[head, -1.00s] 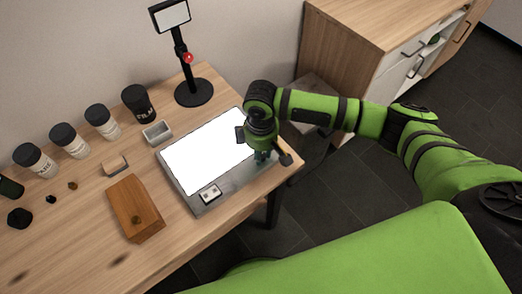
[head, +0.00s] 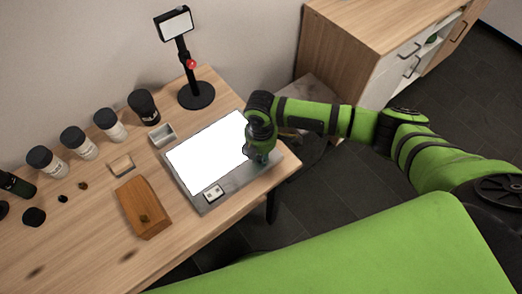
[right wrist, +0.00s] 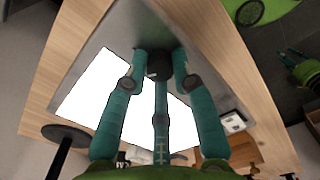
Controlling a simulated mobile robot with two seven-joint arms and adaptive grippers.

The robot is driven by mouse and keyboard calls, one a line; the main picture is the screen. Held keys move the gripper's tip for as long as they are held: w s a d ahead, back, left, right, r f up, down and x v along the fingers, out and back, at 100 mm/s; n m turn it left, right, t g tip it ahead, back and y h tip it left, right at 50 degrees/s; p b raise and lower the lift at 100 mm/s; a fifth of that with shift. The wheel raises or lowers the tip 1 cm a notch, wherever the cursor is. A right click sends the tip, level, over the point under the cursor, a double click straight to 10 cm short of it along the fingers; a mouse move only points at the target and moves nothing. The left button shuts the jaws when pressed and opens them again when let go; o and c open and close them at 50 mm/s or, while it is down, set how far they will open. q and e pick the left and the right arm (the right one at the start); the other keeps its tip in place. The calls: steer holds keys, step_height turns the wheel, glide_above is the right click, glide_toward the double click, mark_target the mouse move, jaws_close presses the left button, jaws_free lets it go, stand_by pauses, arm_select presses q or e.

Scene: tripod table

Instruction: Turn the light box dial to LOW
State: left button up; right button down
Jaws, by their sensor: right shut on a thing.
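The light box (head: 232,188) lies on the wooden table with its white panel lit. It also shows in the right wrist view (right wrist: 190,48). My right gripper (head: 261,158) points down at the box's near right corner. In the right wrist view my right gripper (right wrist: 160,62) has its teal fingers closed around a small dark dial (right wrist: 158,66). The fingers hide much of the dial, and I cannot read its setting or any label. At the right of that view a green arm end with teal fingers, apparently my left gripper (right wrist: 290,53), is small and off the table.
A small white switch plate (head: 213,193) sits at the box's front corner. A wooden block (head: 143,207), a small metal tray (head: 162,135), several dark-lidded jars (head: 110,125) and a black stand (head: 196,95) are to the left and back. A cabinet (head: 375,50) stands behind right.

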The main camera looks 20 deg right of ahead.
steer(key=n, duration=0.4)
steer(key=shift+n+p, duration=0.3)
steer(key=shift+p, duration=0.1)
steer(key=n, duration=0.4)
steer(key=shift+n, duration=0.3)
steer(key=n, duration=0.4)
steer(key=shift+s+n, duration=0.1)
steer(key=shift+n, duration=0.2)
steer(key=n, duration=0.4)
steer(key=shift+n+b, duration=0.3)
steer(key=shift+b, duration=0.05)
steer(key=c, duration=1)
jaws_free()
